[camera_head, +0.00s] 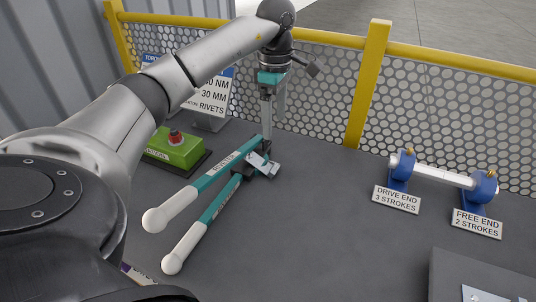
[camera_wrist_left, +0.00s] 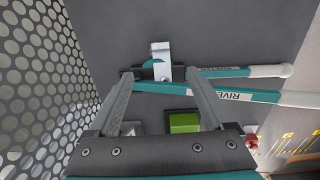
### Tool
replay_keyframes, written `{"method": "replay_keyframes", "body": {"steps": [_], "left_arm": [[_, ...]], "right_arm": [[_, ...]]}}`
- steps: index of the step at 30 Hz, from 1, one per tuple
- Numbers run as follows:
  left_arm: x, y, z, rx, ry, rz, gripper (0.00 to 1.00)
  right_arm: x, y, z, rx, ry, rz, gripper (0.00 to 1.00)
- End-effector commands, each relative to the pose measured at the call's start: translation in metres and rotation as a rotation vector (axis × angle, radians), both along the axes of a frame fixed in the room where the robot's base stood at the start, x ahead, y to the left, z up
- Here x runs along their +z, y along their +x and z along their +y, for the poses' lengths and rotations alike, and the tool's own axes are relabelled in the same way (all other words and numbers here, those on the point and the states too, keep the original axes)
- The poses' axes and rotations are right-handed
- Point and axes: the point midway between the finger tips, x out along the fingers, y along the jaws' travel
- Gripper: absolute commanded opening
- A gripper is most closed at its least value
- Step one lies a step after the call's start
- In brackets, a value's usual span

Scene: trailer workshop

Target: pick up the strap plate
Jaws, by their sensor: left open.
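A small silver plate (camera_head: 262,165), which looks like the strap plate, lies at the head of the teal riveter (camera_head: 215,175). In the left wrist view the plate (camera_wrist_left: 162,52) is upright in the picture, bent or stepped, and overlaps the riveter (camera_wrist_left: 215,88). My left gripper (camera_head: 266,143) points down just behind the plate, close above the riveter's head. In the left wrist view its two fingers (camera_wrist_left: 160,76) are spread wide, with the plate's lower part seen between and beyond the tips. Nothing is held; contact cannot be told. My right gripper is not in view.
A green box with a red button (camera_head: 174,147) stands left of the riveter. A yellow-framed mesh fence (camera_head: 320,95) runs behind. A blue-ended roller (camera_head: 440,175) with signs is at right. A grey block (camera_head: 450,275) bears another plate at lower right. The middle bench is clear.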

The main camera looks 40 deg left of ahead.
Motion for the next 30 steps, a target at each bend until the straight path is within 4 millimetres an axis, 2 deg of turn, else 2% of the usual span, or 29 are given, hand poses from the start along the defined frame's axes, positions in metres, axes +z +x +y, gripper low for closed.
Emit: {"method": "replay_keyframes", "body": {"steps": [9,12,19,25,30], "left_arm": [[-0.068,0.0,-0.001,-0.001,-0.002,0.004,0.85],[-0.082,0.0,-0.001,-0.001,-0.004,0.002,0.85],[-0.097,0.001,-0.001,-0.001,-0.003,0.001,0.85],[-0.128,-0.001,0.0,-0.001,-0.005,0.004,0.85],[-0.142,0.0,0.0,0.0,-0.003,0.0,0.85]], "right_arm": [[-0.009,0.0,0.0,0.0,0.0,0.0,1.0],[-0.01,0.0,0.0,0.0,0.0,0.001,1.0],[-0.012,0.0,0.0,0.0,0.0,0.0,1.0],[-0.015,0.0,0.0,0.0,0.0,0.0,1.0],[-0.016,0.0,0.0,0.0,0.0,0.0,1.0]]}}
